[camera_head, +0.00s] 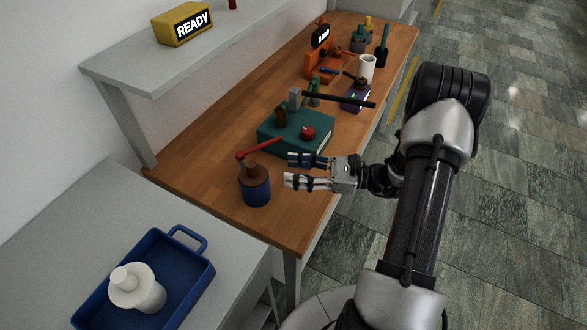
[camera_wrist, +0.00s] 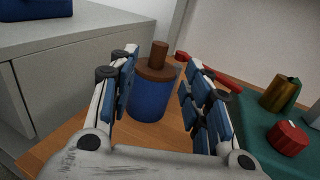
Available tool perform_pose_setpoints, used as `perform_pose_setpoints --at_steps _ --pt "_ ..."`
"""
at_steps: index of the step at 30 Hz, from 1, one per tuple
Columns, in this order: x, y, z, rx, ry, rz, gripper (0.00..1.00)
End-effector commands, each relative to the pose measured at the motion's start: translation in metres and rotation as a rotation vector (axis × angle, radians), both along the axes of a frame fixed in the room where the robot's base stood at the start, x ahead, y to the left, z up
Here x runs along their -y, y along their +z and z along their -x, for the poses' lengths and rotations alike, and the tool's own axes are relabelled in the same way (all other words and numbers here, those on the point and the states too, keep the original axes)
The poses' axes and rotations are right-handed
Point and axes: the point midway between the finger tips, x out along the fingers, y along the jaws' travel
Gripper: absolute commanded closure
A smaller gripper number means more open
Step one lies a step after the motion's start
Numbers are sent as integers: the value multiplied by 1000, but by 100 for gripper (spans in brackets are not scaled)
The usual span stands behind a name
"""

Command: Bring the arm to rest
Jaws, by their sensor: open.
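My gripper (camera_head: 288,171) is open and empty above the front edge of the wooden bench (camera_head: 200,178), with its fingers pointing left. A blue jar with a brown top (camera_head: 255,188) stands upright on the bench just beyond the fingertips. In the wrist view my gripper (camera_wrist: 158,80) has its fingers spread, and the blue jar (camera_wrist: 150,98) shows between and past them. The fingers look apart from the jar. My arm reaches in from the right.
A teal press (camera_head: 290,135) with a red knob and a red lever stands close behind my gripper. A blue tray (camera_head: 190,285) holding a white bottle (camera_head: 138,288) is on the grey counter (camera_head: 60,235). A shelf (camera_head: 140,60) bears a yellow READY sign (camera_head: 185,24). Floor at right is clear.

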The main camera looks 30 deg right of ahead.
Motion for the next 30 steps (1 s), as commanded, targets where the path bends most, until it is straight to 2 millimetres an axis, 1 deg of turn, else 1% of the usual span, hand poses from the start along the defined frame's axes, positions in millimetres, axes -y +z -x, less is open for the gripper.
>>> perform_pose_setpoints --at_steps 10,13,14,16,18,20,21,24,27,30 --pt "-3 3 0 3 11 9 55" --pt "-16 15 3 17 70 61 55" --pt "-23 20 6 25 100 88 55" --pt "-43 36 14 50 190 169 55" --pt "-66 53 28 83 299 273 55" --pt "-84 66 42 114 394 368 55" --pt "-94 73 52 138 456 434 55" --pt "-115 89 79 204 603 597 55" --pt "-130 101 107 282 742 764 55" --pt "-137 110 133 370 870 935 55"
